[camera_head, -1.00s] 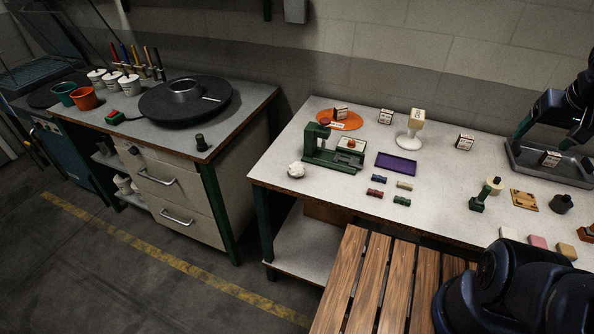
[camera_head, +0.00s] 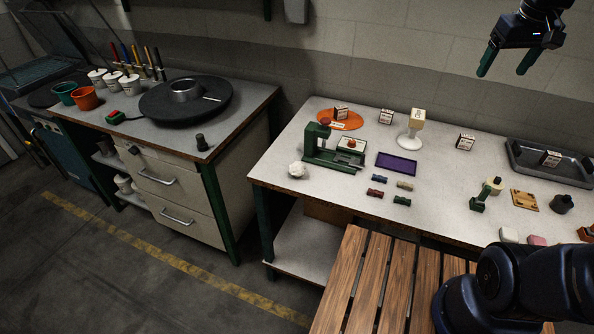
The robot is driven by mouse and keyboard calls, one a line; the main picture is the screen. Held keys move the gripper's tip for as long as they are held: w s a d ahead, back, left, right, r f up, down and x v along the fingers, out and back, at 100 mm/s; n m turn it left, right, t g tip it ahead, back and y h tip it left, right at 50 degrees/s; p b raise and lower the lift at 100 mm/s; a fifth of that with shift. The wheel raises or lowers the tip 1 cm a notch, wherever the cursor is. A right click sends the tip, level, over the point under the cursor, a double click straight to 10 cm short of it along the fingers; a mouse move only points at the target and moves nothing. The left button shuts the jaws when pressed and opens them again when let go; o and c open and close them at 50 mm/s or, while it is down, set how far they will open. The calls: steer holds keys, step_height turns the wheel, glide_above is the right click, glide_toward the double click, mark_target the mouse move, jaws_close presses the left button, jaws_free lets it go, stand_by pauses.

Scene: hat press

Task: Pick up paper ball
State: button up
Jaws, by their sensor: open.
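The paper ball (camera_head: 296,169) is a small, white, crumpled lump. It lies near the left front corner of the right-hand table (camera_head: 283,152), just left of the green press. My gripper (camera_head: 505,74) is at the upper right, high above the back of the table, in front of the wall. Its two green-tipped fingers point down and stand apart, with nothing between them. It is far to the right of the paper ball and apart from it.
A green hand press (camera_head: 318,150) stands beside the ball. A purple tray (camera_head: 396,164), small coloured pieces and a white stand (camera_head: 411,128) are further right. A dark metal tray (camera_head: 575,172) is at the back right. A slatted wooden surface (camera_head: 370,285) is in front. A gap separates the two benches.

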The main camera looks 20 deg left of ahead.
steer(key=w+a+r+n+g, duration=0.1)
steer(key=w+a+n, duration=0.35)
steer(key=a, duration=0.95)
steer(key=n+g, duration=0.2)
steer(key=n, duration=0.7)
glide_above(297, 164)
step_height(297, 164, down, 33)
step_height(297, 164, down, 6)
steer(key=shift+w+a+f, duration=0.1)
steer(key=shift+a, duration=0.05)
steer(key=shift+f, duration=2.6)
steer(key=c, duration=1)
